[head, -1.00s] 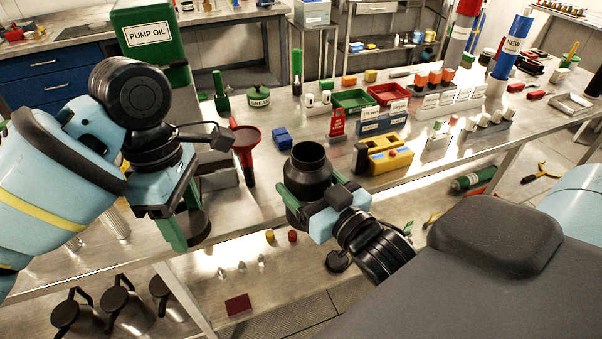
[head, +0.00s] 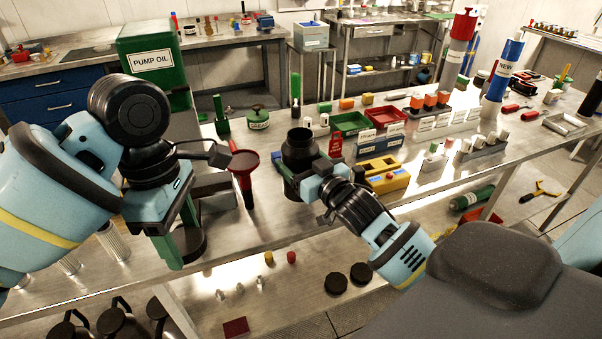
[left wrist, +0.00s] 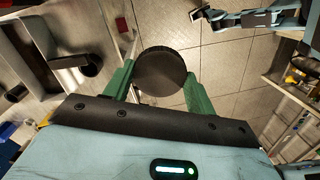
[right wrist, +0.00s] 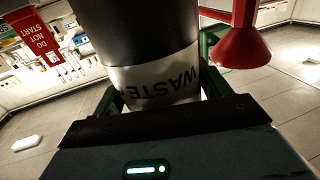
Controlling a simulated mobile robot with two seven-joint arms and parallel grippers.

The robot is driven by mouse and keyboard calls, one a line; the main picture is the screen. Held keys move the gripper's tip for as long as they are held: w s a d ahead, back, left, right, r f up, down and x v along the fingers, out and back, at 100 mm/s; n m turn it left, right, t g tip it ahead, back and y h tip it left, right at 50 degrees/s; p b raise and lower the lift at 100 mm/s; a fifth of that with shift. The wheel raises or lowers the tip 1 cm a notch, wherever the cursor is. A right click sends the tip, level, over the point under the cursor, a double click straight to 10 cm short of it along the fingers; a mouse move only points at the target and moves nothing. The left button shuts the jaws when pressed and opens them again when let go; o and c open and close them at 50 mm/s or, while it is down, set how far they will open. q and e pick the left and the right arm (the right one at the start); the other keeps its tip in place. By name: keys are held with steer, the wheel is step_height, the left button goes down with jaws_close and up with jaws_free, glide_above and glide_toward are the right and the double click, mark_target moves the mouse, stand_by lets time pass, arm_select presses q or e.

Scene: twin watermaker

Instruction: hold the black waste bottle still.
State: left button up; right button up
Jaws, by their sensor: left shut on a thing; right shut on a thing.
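The black waste bottle (head: 299,152) is upright with an open mouth, near the front edge of the bench. My right gripper (head: 296,188) is shut around its lower part from the front right. In the right wrist view the bottle (right wrist: 140,35) sits between the green fingers, its white WASTE label reading upside down. I cannot tell whether its base touches the bench. My left gripper (head: 181,250) points down at the left, shut on a round black cap-like thing (left wrist: 161,72) with a ribbed edge. It is apart from the bottle.
A red funnel (head: 244,166) stands left of the bottle. A yellow box (head: 388,178) and a red sign (head: 336,144) are close on its right. The green PUMP OIL container (head: 152,62) is behind my left arm. Two black caps (head: 336,283) lie on the lower shelf.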

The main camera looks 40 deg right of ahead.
arm_select(q)
steer(key=shift+f, duration=0.3)
arm_select(e)
steer(key=shift+f, duration=1.6)
arm_select(q)
steer(key=shift+f, duration=0.1)
arm_select(e)
steer(key=shift+f, duration=0.15)
steer(key=o, duration=1.9)
steer(key=shift+f, duration=0.1)
steer(key=shift+s, duration=0.15)
arm_select(q)
steer(key=shift+f+b, duration=0.45)
steer(key=shift+f, duration=0.15)
arm_select(e)
steer(key=s, duration=1.1)
steer(key=shift+s, duration=0.4)
